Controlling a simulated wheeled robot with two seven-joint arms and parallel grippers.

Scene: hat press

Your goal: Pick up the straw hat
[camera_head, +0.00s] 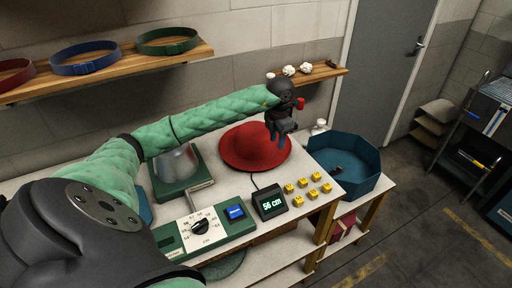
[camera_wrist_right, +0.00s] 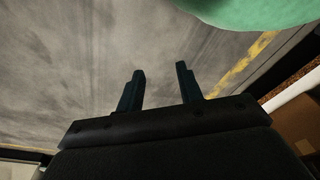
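A red hat (camera_head: 250,150) with a wide brim and rounded crown lies on the white worktop; I cannot tell its material, and no straw-coloured hat shows. My left gripper (camera_head: 277,142) points down over the right rear part of the red hat, its two dark fingers a little apart with nothing visible between them. I cannot tell whether the fingertips touch the hat. My right gripper (camera_wrist_right: 160,80) shows only in the right wrist view, its fingers apart and empty above the grey floor.
A green press with a metal dome (camera_head: 178,163) stands left of the hat. A dial panel (camera_head: 203,228), a display reading 56 cm (camera_head: 270,203) and several yellow blocks (camera_head: 302,183) are in front. A blue octagonal tray (camera_head: 365,183) stands right. A shelf with hat bands (camera_head: 85,58) hangs above.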

